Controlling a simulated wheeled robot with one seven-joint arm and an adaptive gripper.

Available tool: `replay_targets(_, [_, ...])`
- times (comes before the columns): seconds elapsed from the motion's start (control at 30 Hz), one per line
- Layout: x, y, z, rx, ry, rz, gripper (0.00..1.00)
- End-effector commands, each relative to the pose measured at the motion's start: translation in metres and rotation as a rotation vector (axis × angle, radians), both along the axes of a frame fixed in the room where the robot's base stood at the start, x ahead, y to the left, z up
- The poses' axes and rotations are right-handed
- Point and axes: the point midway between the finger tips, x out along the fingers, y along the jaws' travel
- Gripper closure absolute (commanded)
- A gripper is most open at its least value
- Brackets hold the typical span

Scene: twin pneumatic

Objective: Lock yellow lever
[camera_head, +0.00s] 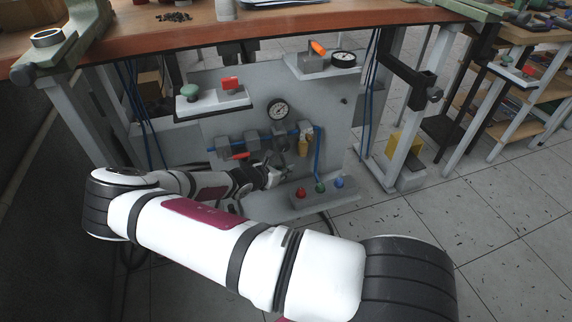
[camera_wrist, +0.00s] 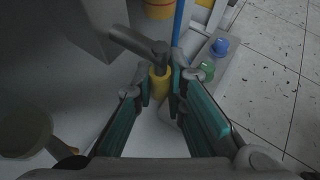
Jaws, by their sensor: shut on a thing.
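In the wrist view, the yellow lever (camera_wrist: 159,82) is a yellow cylindrical piece with a dark grey bar handle (camera_wrist: 137,41) reaching to the upper left. My gripper (camera_wrist: 161,88) has its two fingertips on either side of the yellow piece, shut on it. In the head view, my gripper (camera_head: 275,172) is at the lower middle of the grey pneumatic panel (camera_head: 340,118), below the gauge (camera_head: 278,111). There the grasped piece is hidden or too small to make out.
A red lever (camera_head: 240,156) is on the panel to the left. A box with red, green and blue buttons (camera_head: 318,198) stands below right, close to my gripper. Shelves with a green button (camera_head: 189,91) and an orange lever (camera_head: 318,47) stick out above. A blue hose (camera_head: 318,150) hangs on the right.

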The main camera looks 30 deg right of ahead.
Motion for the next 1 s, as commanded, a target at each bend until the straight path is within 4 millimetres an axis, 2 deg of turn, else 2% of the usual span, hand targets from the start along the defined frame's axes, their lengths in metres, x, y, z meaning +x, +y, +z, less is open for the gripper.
replay_targets(0.53, [0.0004,0.0032,-0.0012,0.062,-0.017,0.0,1.0])
replay_targets(0.57, [0.0004,0.0032,-0.0012,0.062,-0.017,0.0,0.86])
replay_targets(0.6, [0.0004,0.0032,-0.0012,0.061,-0.017,0.0,0.77])
replay_targets(0.63, [0.0005,0.0032,-0.0011,0.061,-0.016,0.0,0.7])
replay_targets(0.67, [0.0005,0.0031,-0.001,0.061,-0.016,0.0,0.67])
replay_targets(1.0, [0.0,0.0049,0.0009,0.06,-0.017,0.0,0.67])
